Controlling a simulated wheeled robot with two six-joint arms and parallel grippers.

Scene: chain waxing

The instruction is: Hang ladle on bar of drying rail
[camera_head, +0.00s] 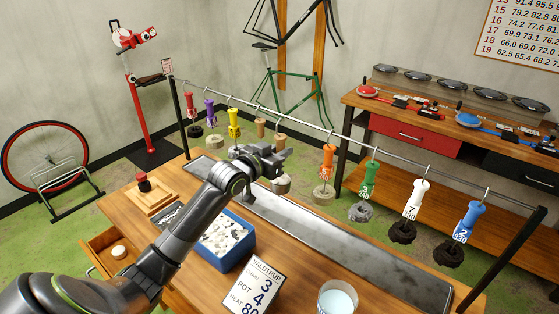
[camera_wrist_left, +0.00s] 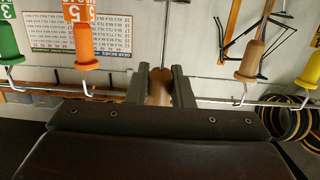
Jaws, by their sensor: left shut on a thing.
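The drying rail's bar (camera_head: 330,132) runs from the back left post to the right front post. My left gripper (camera_head: 276,157) is shut on the handle of a tan ladle (camera_head: 281,141), just below the bar. The ladle's cup (camera_head: 281,185) hangs below the gripper, roughly upright. In the left wrist view, the brown handle (camera_wrist_left: 160,88) sits between both fingers, with the bar passing behind. I cannot tell whether its hook rests on the bar. My right gripper is not in view.
A long metal tray (camera_head: 340,240), blue bin (camera_head: 224,240), number card (camera_head: 256,283) and cup (camera_head: 338,298) are on the bench.

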